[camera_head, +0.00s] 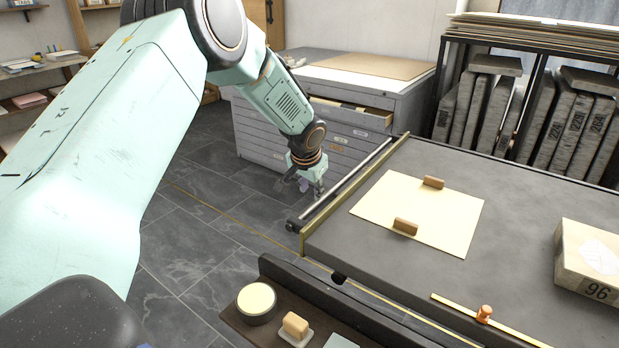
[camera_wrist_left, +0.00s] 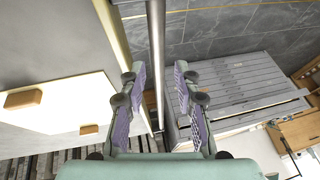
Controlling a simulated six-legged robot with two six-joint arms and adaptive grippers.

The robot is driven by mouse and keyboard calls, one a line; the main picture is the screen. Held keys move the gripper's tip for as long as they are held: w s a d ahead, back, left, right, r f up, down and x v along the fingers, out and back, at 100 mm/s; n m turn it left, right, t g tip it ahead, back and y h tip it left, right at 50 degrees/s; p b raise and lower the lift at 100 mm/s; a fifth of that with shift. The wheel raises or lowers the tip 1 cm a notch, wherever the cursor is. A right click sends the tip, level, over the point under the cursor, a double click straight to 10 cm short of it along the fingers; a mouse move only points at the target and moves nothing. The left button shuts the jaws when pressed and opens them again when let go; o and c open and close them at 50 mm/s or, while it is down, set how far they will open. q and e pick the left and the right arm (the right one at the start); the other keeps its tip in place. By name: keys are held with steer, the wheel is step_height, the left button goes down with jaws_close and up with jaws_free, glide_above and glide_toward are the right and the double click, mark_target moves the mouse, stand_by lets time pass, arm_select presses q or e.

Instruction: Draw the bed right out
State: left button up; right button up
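The bed (camera_head: 505,180) is a broad dark grey slab with a brass-coloured edge, at the right in the head view; part of its surface shows at the left in the wrist view (camera_wrist_left: 50,45). A long metal bar (camera_head: 345,180) runs along its left side. My left gripper (camera_head: 305,188) is beside the bar, fingers downward. In the left wrist view its padded fingers (camera_wrist_left: 155,75) are spread, and the bar (camera_wrist_left: 157,40) appears between them. I cannot tell whether either finger touches it. My right gripper is not in view.
A pale yellow sheet (camera_head: 430,215) with two wooden blocks and a stone marked 96 (camera_head: 588,262) lie on the bed. A grey drawer cabinet (camera_head: 265,140) with an open drawer stands behind. A side shelf (camera_head: 235,315) holds a tin. Floor (camera_head: 195,235) at left is clear.

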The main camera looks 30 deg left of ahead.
arm_select(q)
steer(key=v, duration=0.5)
stand_by(0.5)
